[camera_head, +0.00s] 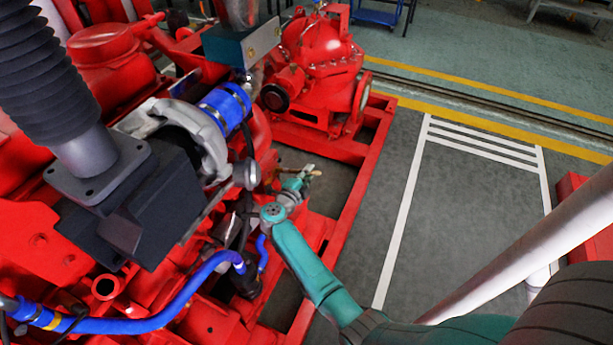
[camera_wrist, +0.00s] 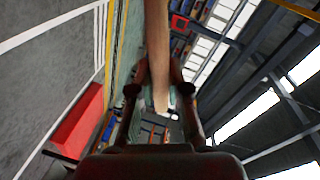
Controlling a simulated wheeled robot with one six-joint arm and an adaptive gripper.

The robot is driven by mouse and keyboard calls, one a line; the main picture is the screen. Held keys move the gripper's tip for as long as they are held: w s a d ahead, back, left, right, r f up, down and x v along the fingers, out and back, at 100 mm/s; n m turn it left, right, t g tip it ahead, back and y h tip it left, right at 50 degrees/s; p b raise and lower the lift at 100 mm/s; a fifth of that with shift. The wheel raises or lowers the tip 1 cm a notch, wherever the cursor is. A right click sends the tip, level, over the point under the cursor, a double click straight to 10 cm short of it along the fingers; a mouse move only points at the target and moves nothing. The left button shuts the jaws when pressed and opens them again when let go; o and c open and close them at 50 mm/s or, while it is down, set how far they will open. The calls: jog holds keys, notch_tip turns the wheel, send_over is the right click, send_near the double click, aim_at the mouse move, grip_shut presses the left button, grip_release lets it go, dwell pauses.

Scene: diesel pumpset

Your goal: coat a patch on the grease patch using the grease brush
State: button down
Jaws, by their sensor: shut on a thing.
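My gripper (camera_head: 299,185) is beside the red pumpset, over its base frame. In the wrist view my gripper (camera_wrist: 158,72) is shut on a wooden handle (camera_wrist: 157,40), which I take to be the grease brush. The handle runs between the two fingers and out of the top of that view. In the head view only a small tan bit of the brush (camera_head: 314,173) shows at the gripper's end. The bristles cannot be made out. I cannot make out the grease patch in either view.
The red pump (camera_head: 320,55) and the red base frame (camera_head: 352,185) lie close around the arm. A blue hose (camera_head: 150,315) and a blue coupling (camera_head: 226,106) are to its left. The grey floor (camera_head: 460,230) with white lines is open at right.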

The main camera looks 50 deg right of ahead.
jog(key=shift+x, duration=1.05)
jog(key=shift+a+r, duration=0.1)
jog(key=f+v, duration=0.1)
jog(key=v, duration=0.9)
jog(key=shift+s+a+f, duration=0.15)
jog(key=shift+s+f, duration=0.1)
jog(key=shift+s, duration=0.25)
jog(key=shift+s+d, duration=0.35)
jog(key=shift+s, duration=0.55)
jog(key=shift+s+d, duration=0.35)
jog(key=shift+s, duration=0.55)
jog(key=shift+s+d, duration=0.35)
jog(key=shift+s, duration=0.65)
